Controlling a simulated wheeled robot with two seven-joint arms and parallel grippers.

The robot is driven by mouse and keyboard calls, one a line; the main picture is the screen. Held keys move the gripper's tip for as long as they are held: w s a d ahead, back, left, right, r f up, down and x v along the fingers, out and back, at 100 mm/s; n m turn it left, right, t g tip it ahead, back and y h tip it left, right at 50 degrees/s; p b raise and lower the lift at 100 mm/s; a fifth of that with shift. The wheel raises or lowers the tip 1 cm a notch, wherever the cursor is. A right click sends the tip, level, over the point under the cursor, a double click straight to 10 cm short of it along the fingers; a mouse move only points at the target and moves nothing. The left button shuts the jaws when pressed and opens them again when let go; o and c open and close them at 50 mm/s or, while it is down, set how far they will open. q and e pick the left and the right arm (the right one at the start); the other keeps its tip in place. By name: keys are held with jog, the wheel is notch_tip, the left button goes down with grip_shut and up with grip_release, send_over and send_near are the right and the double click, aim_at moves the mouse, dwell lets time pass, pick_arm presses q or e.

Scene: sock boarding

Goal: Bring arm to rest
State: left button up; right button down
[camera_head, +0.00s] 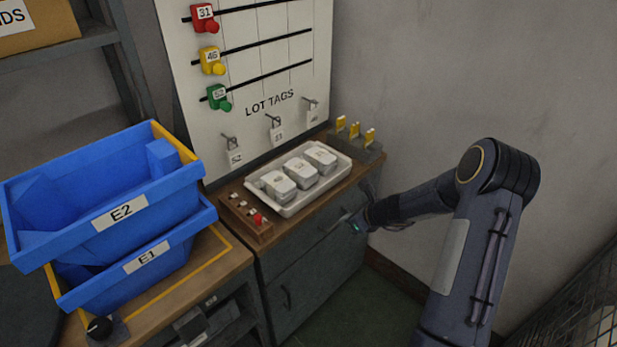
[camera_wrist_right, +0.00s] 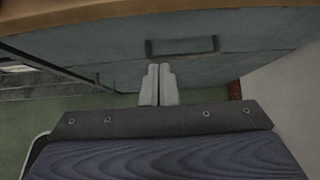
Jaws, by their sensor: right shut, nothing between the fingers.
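My right gripper (camera_head: 341,220) is shut and empty, held in front of the grey cabinet (camera_head: 305,262) below its wooden top. In the right wrist view its two fingers (camera_wrist_right: 158,84) are together, with the cabinet's drawer handle (camera_wrist_right: 182,46) behind them. My right arm (camera_head: 478,235) comes in from the lower right, bent at the elbow. The left gripper is not in the head view.
A white tray (camera_head: 290,208) with three pale blocks and a small wooden box with a red knob (camera_head: 259,219) stand on the cabinet. Blue bins (camera_head: 40,235) stack at the left. A lot tags board (camera_head: 280,60) hangs behind. Open floor (camera_head: 395,290) lies beside the cabinet.

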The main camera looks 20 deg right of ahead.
jog(key=s+a+r+n+y, duration=0.1)
jog(key=s+a+r+n, duration=0.1)
jog(key=a+r+n, duration=0.3)
jog(key=s+a+r+n, duration=0.1)
jog(key=r+n, duration=0.1)
jog(key=r, duration=0.5)
jog(key=s+a+r+n+g+y, duration=0.1)
jog(key=s+a+r+n, duration=0.6)
jog(key=s+r+n, duration=0.4)
jog(key=s+a+f+n+h, duration=0.1)
jog(key=s+n, duration=0.5)
jog(key=s, duration=0.3)
jog(key=s+a+f+n+g, duration=0.1)
jog(key=s+n, duration=0.4)
jog(key=s, duration=0.4)
jog(key=shift+s+a+n+g+h, duration=0.2)
jog(key=shift+a+n+g+h, duration=0.1)
jog(key=shift+a+n+h, duration=0.1)
jog(key=shift+w, duration=0.1)
